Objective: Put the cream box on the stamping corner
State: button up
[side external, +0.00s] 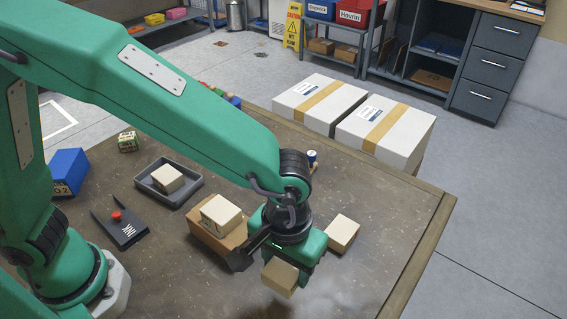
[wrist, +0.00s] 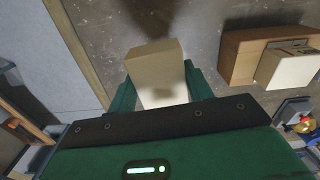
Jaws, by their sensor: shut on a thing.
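My gripper (side external: 284,262) points down near the table's front edge and is shut on a cream box (side external: 279,278). In the wrist view the box (wrist: 156,70) sits between the two green fingers. It seems to hang above the table; its exact height is hard to tell. The dark corner plate with a red knob (side external: 121,229), apparently the stamping corner, lies on the table well to the left of my gripper. Nothing rests on the part of it I see. The wrist view does not show it.
A similar cream box (side external: 220,212) rests on a brown carton (side external: 211,237), left of my gripper. Another (side external: 343,232) lies to the right on the table (side external: 392,215). A grey tray (side external: 185,194) holds one more (side external: 167,178). A blue bin (side external: 69,170) stands far left.

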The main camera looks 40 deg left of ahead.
jog(key=w+a+n, duration=0.9)
jog(key=w+a, duration=0.9)
jog(key=a, duration=0.1)
jog(key=w+a+r+n, duration=0.1)
jog(key=a+n, duration=0.3)
jog(key=a, duration=0.9)
jog(key=w+a+n, duration=0.2)
jog(key=a+n, duration=0.2)
jog(key=a, duration=0.8)
jog(key=a+f, duration=0.2)
jog(key=a, duration=0.2)
jog(key=a+f, duration=0.2)
jog(key=a, duration=0.1)
jog(key=a+f, duration=0.2)
jog(key=a, duration=0.2)
jog(key=shift+w+a+f, duration=0.25)
jog(key=shift+a+f, duration=0.1)
jog(key=shift+f, duration=2)
jog(key=shift+f, duration=0.15)
jog(key=o, duration=1)
